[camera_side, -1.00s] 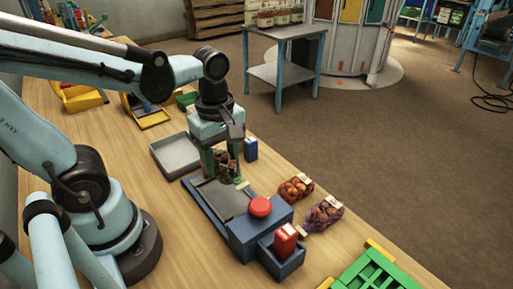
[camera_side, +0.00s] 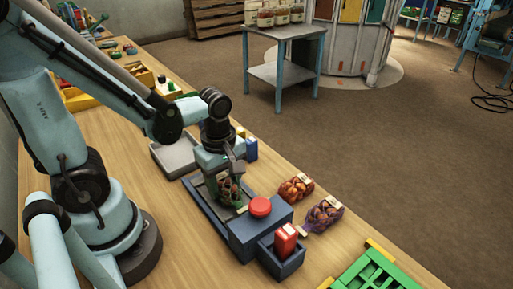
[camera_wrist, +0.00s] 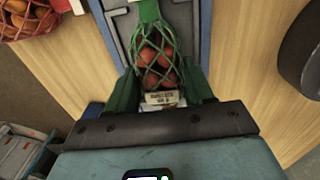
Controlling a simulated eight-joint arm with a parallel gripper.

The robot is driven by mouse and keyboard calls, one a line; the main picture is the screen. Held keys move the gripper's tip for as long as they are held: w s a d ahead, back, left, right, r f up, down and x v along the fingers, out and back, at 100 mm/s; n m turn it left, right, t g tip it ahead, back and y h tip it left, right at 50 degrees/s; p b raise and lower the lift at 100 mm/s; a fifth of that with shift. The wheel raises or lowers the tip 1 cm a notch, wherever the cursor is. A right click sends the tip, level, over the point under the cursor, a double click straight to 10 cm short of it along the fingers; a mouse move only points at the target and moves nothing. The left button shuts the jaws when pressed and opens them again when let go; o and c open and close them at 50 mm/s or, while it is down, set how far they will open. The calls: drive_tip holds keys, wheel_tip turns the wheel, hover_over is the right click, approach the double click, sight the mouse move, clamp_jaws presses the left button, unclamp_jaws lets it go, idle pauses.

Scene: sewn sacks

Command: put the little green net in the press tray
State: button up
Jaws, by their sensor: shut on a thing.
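My gripper (camera_side: 226,190) is shut on the little green net (camera_wrist: 158,58), which holds reddish-brown round things and has a pale label at its end. In the side view the net (camera_side: 228,192) hangs between my fingers over the press tray (camera_side: 205,199). The press tray is a grey tray in a blue frame, and part of it shows beyond the net in the wrist view (camera_wrist: 182,18). I cannot tell whether the net touches the tray floor.
A blue block with a red button (camera_side: 260,207) stands at the tray's near end, beside a blue bin (camera_side: 283,262) holding a red box. Two other nets, orange-red (camera_side: 295,189) and purple (camera_side: 322,215), lie to the right. A grey tray (camera_side: 175,157) lies behind. A green crate (camera_side: 372,275) is at front right.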

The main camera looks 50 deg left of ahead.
sight(224, 181)
drive_tip(key=shift+f, duration=0.15)
drive_tip(key=o, duration=1.1)
drive_tip(key=shift+r, duration=6.1)
drive_tip(key=w+m+t, duration=0.1)
drive_tip(key=m+t, duration=0.1)
drive_tip(key=m, duration=0.4)
drive_tip(key=w+m+t, duration=0.2)
drive_tip(key=m, duration=0.4)
drive_tip(key=w+f+m+t, duration=0.1)
drive_tip(key=w+m+t, duration=0.1)
drive_tip(key=m, duration=0.4)
drive_tip(key=shift+a+t, duration=0.3)
drive_tip(key=shift+t, duration=0.3)
